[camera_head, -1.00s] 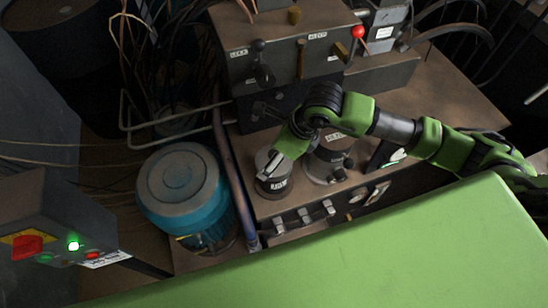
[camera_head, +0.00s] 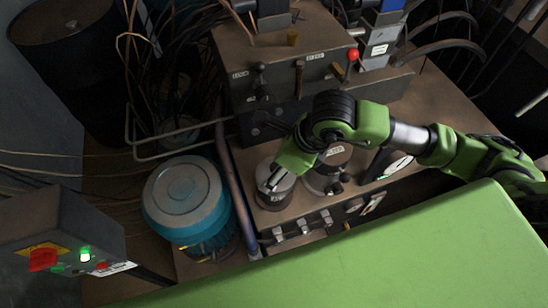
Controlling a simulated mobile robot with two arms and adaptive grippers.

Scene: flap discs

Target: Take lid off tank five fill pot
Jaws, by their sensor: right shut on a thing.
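The fill pot (camera_head: 274,198) is a short dark cylinder with a label on its front and a pale grey lid (camera_head: 268,170) on top. It stands on the tank top beside a larger labelled dark cylinder (camera_head: 322,182). My right gripper (camera_head: 272,181) comes down over the lid from the upper right and is shut at its top. The fingers hide part of the lid. I cannot tell whether the lid is clear of the pot. My left gripper is not in view.
A valve block (camera_head: 290,75) with levers and a red knob (camera_head: 353,54) stands behind. A blue motor (camera_head: 186,198) is at the left, with a pipe (camera_head: 238,190) between. A control box (camera_head: 60,228) stands at lower left.

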